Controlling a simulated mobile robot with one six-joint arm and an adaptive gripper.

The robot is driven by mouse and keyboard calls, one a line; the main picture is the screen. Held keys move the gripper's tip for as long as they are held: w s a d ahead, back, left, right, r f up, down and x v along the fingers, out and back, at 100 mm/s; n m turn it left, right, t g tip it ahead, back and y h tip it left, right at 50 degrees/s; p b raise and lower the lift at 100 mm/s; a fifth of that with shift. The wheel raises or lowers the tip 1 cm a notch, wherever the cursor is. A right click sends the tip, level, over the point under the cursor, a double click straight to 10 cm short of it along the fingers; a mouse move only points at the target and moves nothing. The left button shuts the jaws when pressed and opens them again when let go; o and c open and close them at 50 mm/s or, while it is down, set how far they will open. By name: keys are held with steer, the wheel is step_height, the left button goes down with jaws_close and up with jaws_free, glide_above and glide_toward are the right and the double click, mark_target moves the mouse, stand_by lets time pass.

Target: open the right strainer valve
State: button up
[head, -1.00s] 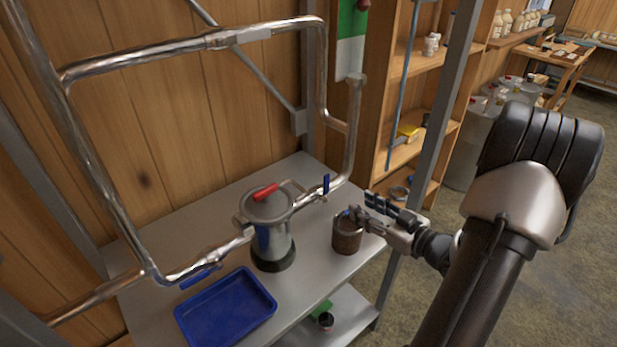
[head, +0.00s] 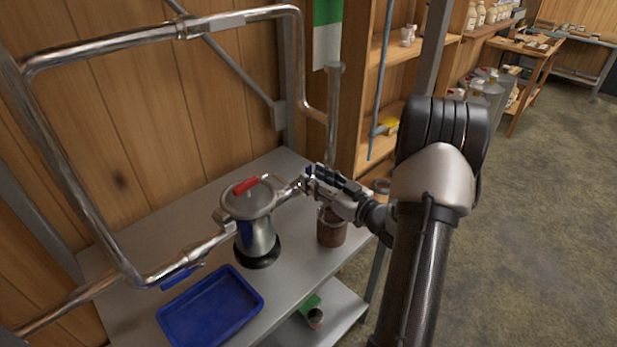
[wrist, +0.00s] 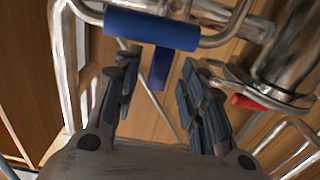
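The right strainer valve's blue handle (wrist: 160,68) stands between my gripper's open fingers in the wrist view, with space visible on both sides. In the head view my gripper (head: 312,180) is at the right outlet pipe and hides most of this valve. The strainer (head: 257,236) is a metal canister with a red-handled lid (head: 246,185), left of my gripper. It also shows at the upper right of the wrist view (wrist: 287,55), which appears upside down. The left valve has a blue handle (head: 180,277) lying along its pipe.
A brown pot (head: 332,233) stands just below my gripper. A blue grip on a wire bail (wrist: 150,28), probably the pot's, is close by in the wrist view. A blue tray (head: 212,304) lies on the metal table (head: 120,295). Shiny pipes (head: 95,195) frame the left.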

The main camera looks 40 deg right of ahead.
mark_target(309, 174)
steer(key=shift+w+a, duration=0.1)
steer(key=shift+w, duration=1.45)
jaws_close()
